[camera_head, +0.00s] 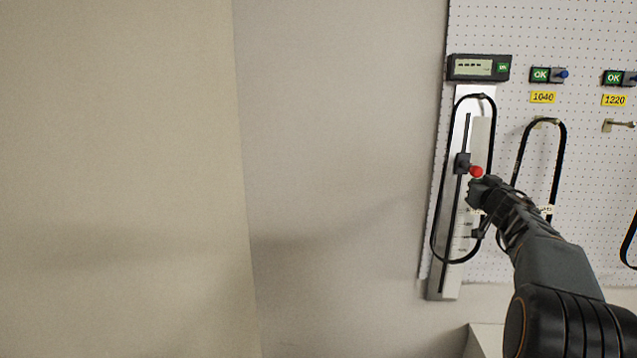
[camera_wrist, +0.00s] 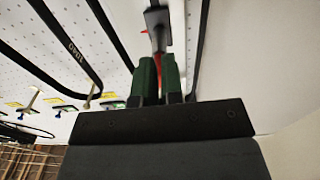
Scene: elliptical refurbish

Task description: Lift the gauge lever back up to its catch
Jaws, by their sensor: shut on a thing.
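The gauge (camera_head: 448,278) is a tall silver plate on the pegboard, with a dark vertical slot. A black slider block sits in the slot, and its lever ends in a red knob (camera_head: 477,171), at about mid-height on the plate. My gripper (camera_head: 476,186) is at the red knob. In the wrist view, its two green-padded fingers (camera_wrist: 158,80) are shut on the red lever (camera_wrist: 158,66), below a dark block (camera_wrist: 157,16). A black belt loop (camera_head: 435,205) hangs around the gauge from near its top. The catch cannot be clearly made out.
A display box (camera_head: 480,68) with a green light sits above the gauge. Another belt loop (camera_head: 562,150) hangs to the right under a yellow 1040 label (camera_head: 543,97). An empty-looking peg (camera_head: 618,125) is under the 1220 label (camera_head: 614,100). Bare wall (camera_head: 340,150) lies left.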

